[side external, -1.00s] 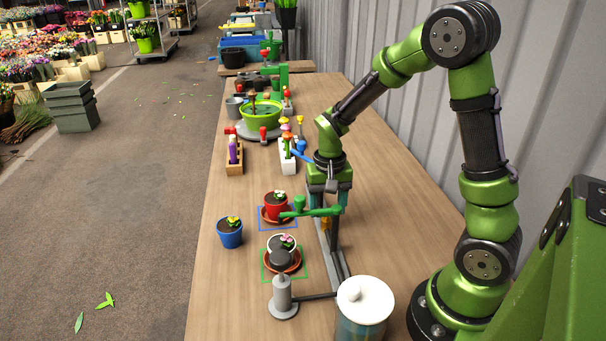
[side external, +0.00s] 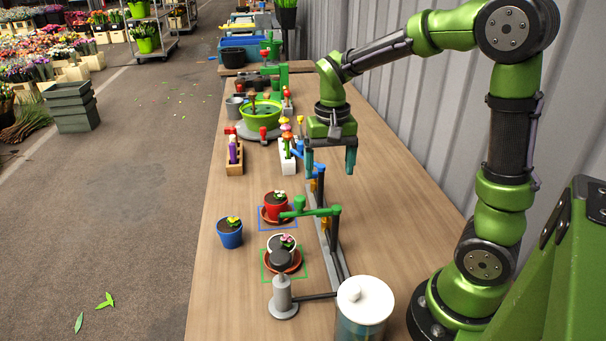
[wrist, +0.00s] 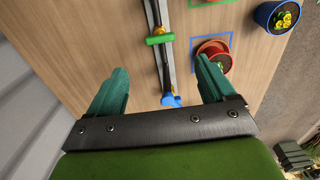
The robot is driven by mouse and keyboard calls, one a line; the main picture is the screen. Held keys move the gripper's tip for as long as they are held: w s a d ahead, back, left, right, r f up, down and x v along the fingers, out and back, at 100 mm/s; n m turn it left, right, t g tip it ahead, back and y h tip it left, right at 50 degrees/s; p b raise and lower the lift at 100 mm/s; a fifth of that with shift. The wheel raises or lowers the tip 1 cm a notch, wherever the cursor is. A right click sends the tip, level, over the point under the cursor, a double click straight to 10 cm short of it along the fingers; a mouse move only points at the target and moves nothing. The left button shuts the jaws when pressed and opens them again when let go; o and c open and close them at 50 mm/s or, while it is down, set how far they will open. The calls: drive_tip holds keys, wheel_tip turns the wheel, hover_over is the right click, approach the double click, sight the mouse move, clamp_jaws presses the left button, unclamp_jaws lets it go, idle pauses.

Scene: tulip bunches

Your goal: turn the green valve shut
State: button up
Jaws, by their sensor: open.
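The green valve (side external: 318,212) has a bar handle that lies crosswise over the dark pipe, with a round green knob toward its left end in the side view. In the wrist view the green valve (wrist: 160,39) also lies across the pipe, ahead of the fingertips. My gripper (side external: 330,172) is open and empty, above and behind the valve, apart from it. In the wrist view its two teal fingers (wrist: 162,72) are spread wide, with the pipe showing between them.
A blue valve (wrist: 172,100) sits on the same pipe (side external: 331,245). A red pot (side external: 276,209) stands on a saucer left of the green valve. A blue pot (side external: 229,235) stands farther left. A white-lidded jar (side external: 365,300) is at the front. The tabletop right of the pipe is clear.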

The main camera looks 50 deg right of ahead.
wheel_tip(320, 180, up, 6)
drive_tip(key=shift+f, duration=0.1)
idle(0.4)
drive_tip(key=s+a+r+n+t+y, duration=0.1)
drive_tip(key=s+a+n+t+y, duration=0.1)
drive_tip(key=s+a+n+t, duration=0.2)
drive_tip(key=shift+s+a+r+n+t, duration=0.3)
drive_tip(key=shift+s+a+t, duration=1.3)
drive_tip(key=shift+s+a, duration=1.6)
drive_tip(key=shift+w+a+f, duration=0.1)
drive_tip(key=shift+w+a, duration=0.1)
